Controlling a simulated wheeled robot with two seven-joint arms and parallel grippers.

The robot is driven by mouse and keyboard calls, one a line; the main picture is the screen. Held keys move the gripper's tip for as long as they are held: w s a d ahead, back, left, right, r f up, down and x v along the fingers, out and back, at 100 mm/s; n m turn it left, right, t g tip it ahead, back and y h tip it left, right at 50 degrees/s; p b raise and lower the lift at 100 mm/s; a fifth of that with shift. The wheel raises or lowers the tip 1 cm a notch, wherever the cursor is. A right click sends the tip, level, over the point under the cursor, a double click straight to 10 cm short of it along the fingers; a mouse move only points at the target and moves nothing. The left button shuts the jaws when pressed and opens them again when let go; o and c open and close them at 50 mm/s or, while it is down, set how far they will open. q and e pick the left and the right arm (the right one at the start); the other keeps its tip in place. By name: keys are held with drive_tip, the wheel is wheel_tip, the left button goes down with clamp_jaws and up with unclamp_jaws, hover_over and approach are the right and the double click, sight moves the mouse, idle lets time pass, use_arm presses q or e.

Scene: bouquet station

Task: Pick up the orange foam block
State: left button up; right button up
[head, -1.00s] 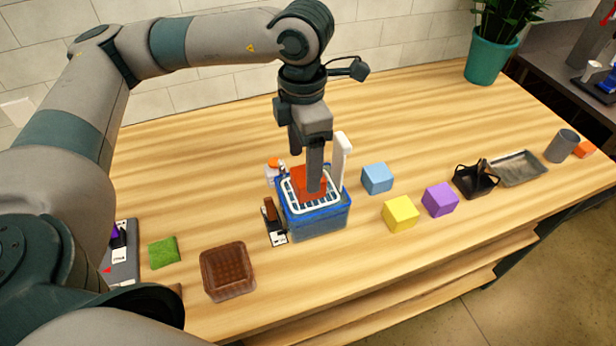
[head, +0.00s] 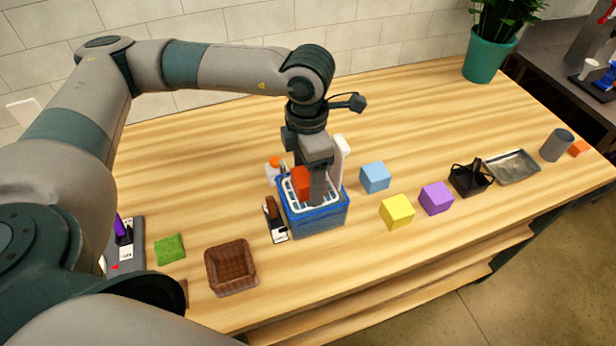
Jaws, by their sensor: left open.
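The orange foam block (head: 301,181) is on the white grid top (head: 296,196) of a blue basket (head: 318,218) in the middle of the table. My left gripper (head: 311,185) comes down from above at the block. One finger stands in front of the block's right part and hides it. The other finger is mostly hidden behind the block, so contact cannot be seen. The left gripper is open. My right gripper is not in view.
A white upright object (head: 340,158) stands close behind the basket's right side. Blue (head: 375,177), yellow (head: 397,211) and purple (head: 436,198) blocks lie to the right. A brown basket (head: 231,267) is at front left. Another small orange object (head: 579,148) lies far right.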

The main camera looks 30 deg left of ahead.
sight(308, 175)
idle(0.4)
use_arm(q)
drive_tip(key=c, duration=1.3)
drive_tip(key=shift+c, duration=0.2)
drive_tip(key=shift+r+b, duration=0.3)
drive_tip(key=shift+r, duration=0.1)
wheel_tip(308, 175, up, 8)
drive_tip(key=b, duration=0.3)
drive_tip(key=shift+r, duration=0.65)
drive_tip(key=shift+f, duration=0.1)
